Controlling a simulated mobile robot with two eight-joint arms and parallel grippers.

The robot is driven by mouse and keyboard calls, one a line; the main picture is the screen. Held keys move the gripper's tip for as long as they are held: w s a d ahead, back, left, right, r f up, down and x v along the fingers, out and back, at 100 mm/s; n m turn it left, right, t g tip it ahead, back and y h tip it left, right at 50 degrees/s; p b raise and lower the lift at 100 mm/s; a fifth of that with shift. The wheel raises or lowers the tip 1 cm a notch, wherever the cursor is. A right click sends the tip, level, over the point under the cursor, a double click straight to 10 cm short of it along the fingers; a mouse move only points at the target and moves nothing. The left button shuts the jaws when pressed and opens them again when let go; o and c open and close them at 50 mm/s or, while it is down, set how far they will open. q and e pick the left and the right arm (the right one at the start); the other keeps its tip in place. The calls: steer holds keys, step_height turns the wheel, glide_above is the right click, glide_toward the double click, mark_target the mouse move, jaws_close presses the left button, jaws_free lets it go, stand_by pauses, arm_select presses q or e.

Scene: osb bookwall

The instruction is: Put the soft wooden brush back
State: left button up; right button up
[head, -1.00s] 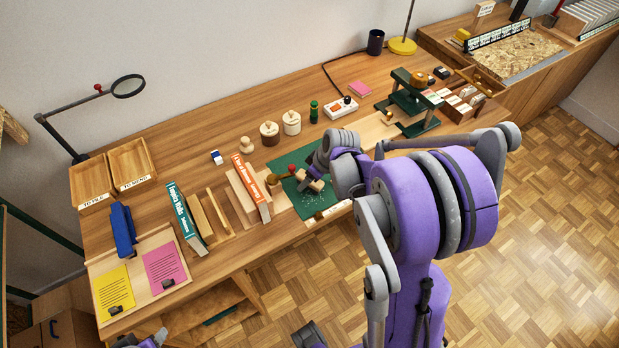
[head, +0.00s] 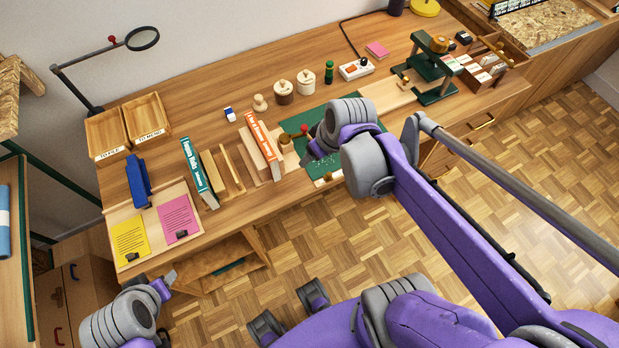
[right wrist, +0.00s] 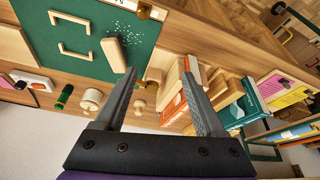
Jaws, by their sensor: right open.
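A pale wooden block (right wrist: 113,55), which looks like the brush, lies on the green mat (right wrist: 35,35) in the right wrist view. White crumbs lie beside it, and two thin wooden brackets (right wrist: 70,50) are on the mat to its left. My right gripper (right wrist: 160,68) is open and empty, with the block just beyond its left fingertip in that view. In the head view, my right wrist hides the block and much of the mat (head: 290,124). My left gripper (head: 168,281) is low in front of the bench; its jaw opening is unclear.
Books with an orange spine (head: 262,138) and a teal book (head: 193,165) stand left of the mat. A green press (head: 435,70) stands to the right.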

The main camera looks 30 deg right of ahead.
steer(key=s+a+f+m+t, duration=0.1)
steer(key=s+a, duration=0.6)
steer(key=shift+a+f+m+h, duration=0.15)
steer(key=shift+a+m+h, duration=0.1)
steer(key=shift+m+h, duration=0.05)
